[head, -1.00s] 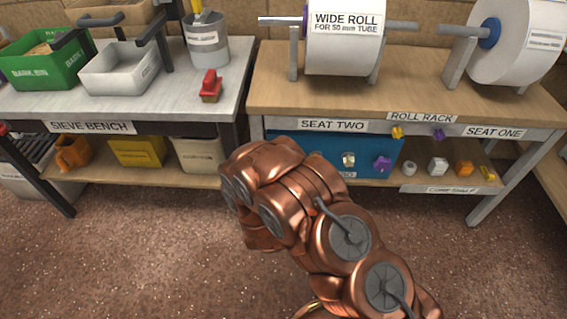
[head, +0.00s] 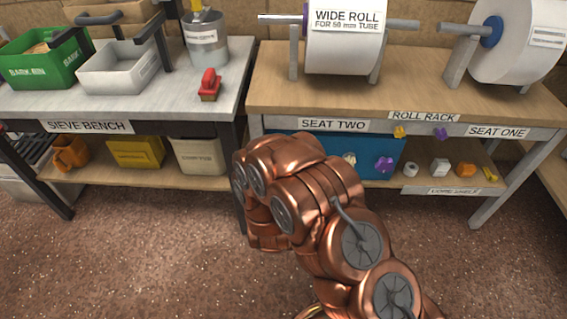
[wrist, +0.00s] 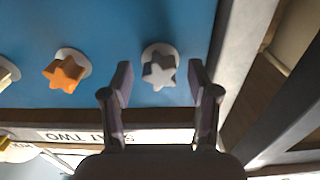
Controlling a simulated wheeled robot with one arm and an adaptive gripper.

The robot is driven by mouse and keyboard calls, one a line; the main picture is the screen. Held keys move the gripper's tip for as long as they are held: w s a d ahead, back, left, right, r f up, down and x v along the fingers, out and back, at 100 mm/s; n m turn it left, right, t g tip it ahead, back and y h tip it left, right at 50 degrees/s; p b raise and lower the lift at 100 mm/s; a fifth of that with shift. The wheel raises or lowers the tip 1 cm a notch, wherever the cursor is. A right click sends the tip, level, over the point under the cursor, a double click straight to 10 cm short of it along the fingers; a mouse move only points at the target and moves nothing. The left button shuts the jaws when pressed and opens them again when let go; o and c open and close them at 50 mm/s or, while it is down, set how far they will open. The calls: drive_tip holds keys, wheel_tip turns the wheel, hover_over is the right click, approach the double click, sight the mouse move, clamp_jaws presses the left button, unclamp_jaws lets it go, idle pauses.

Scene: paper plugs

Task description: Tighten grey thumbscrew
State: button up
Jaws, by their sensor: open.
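The grey star-shaped thumbscrew (wrist: 160,70) sits on a pale round washer on the blue panel (wrist: 110,25) in the wrist view. My gripper (wrist: 160,80) is open, with one finger on each side of the grey thumbscrew and a visible gap on both sides. I cannot tell how far the fingertips are from the panel. An orange star thumbscrew (wrist: 65,73) is to the left on the same panel. In the head view, my copper arm hides the gripper and the grey thumbscrew. The blue panel also shows in the head view (head: 325,142).
The roll rack bench (head: 410,85) is above the panel, carrying a wide paper roll (head: 345,48). A purple knob (head: 384,163) is at the panel's right. A shelf holds several small parts. A table leg (wrist: 252,70) stands right of the gripper.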

drive_tip(key=shift+s, duration=0.1)
idle(0.3)
drive_tip(key=shift+s, duration=1.9)
drive_tip(key=shift+r, duration=0.1)
drive_tip(key=shift+n+p, duration=5.25)
drive_tip(key=shift+n, duration=0.85)
drive_tip(key=shift+w, duration=0.1)
drive_tip(key=shift+w, duration=1.9)
